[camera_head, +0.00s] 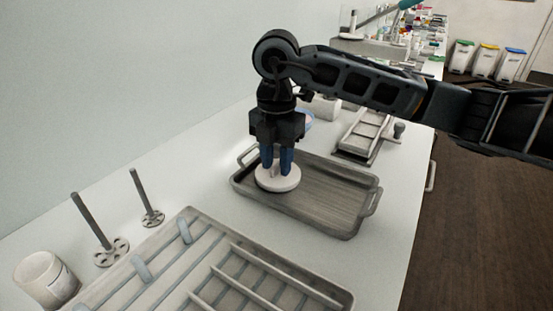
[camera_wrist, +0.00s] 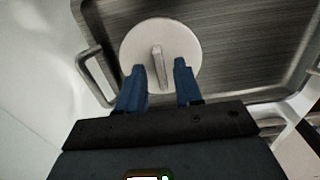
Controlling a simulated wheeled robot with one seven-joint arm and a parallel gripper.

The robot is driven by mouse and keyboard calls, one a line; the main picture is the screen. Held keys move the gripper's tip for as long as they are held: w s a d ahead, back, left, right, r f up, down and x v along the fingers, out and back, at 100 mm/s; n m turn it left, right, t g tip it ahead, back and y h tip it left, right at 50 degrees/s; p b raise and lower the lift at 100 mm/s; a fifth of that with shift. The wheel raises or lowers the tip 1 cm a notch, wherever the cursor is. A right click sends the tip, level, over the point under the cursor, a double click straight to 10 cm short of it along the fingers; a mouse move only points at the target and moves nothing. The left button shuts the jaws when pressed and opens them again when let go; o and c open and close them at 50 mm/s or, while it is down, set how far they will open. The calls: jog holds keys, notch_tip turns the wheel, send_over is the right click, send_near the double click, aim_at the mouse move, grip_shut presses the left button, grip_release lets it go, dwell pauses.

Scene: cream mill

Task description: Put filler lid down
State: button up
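The filler lid (camera_head: 278,184) is a round white disc with a raised bar handle. It lies flat at the left end of a grey metal tray (camera_head: 335,228). In the wrist view the lid (camera_wrist: 132,48) shows with its handle (camera_wrist: 157,72) upright between my fingertips. My gripper (camera_head: 277,168) points straight down over the lid. Its blue fingers stand apart on either side of the handle, with a gap visible on both sides in the wrist view (camera_wrist: 160,66). The lid's underside is hidden.
A slotted rack (camera_head: 160,282) fills the front of the counter. Two upright rods with perforated discs (camera_head: 110,252) and a white jar (camera_head: 45,278) stand at left. Behind the tray are a metal frame (camera_head: 362,135) and a partly hidden round container (camera_head: 306,122). The tray's right part is empty.

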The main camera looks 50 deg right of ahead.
aim_at(276, 164)
notch_tip(276, 164, up, 12)
jog(key=shift+b, duration=0.3)
dwell(0.3)
